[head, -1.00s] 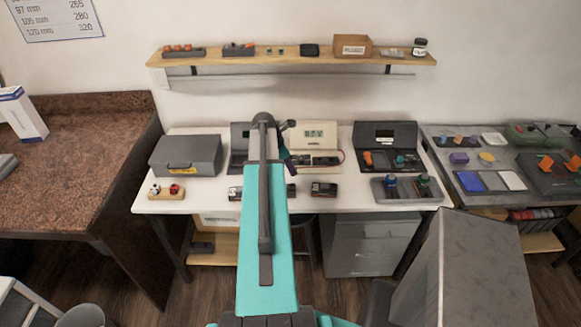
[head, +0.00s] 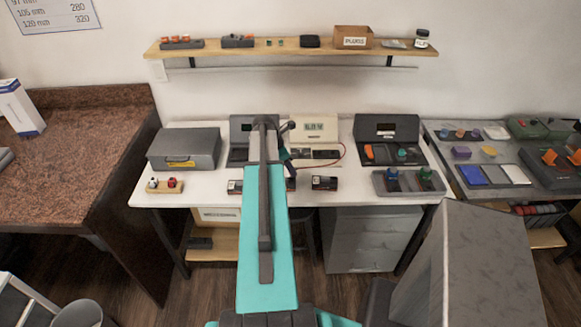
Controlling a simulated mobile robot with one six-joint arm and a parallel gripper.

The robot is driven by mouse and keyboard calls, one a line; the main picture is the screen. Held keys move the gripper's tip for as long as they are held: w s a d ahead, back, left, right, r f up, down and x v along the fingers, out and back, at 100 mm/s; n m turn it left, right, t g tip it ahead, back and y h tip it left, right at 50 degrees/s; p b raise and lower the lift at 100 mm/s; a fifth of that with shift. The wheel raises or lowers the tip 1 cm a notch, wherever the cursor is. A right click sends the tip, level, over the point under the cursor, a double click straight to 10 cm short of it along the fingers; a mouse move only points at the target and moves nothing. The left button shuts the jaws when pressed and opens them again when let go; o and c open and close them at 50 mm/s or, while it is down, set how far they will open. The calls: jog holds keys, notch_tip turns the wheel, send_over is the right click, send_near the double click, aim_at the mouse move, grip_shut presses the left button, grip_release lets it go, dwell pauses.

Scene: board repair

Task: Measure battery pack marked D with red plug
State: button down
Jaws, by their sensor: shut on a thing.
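The cream meter (head: 314,128) stands at the back of the white bench in the head view, its display apparently near zero. A red lead (head: 343,152) loops from its right side and runs low toward my gripper (head: 291,174). My gripper is small here and partly behind my arm. It is shut, seemingly on the red plug at the lead's end; the plug itself is too small to make out. Dark battery packs lie along the bench front: one at the left (head: 234,187), one right of my arm (head: 291,184) below my gripper, one farther right (head: 324,183). Their letters are unreadable.
A grey box (head: 184,148) and a wooden block with white and red pieces (head: 165,186) are at left. An open dark case (head: 387,135) and a grey tray with blue and green knobs (head: 408,183) are at right. A shelf (head: 290,50) hangs above.

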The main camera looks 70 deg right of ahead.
jog(key=shift+f, duration=0.45)
jog(key=shift+f, duration=1)
dwell(4.4)
jog(key=c, duration=1.3)
grip_release()
jog(key=shift+o, duration=0.2)
jog(key=shift+r+p, duration=0.9)
jog(key=shift+r, duration=0.1)
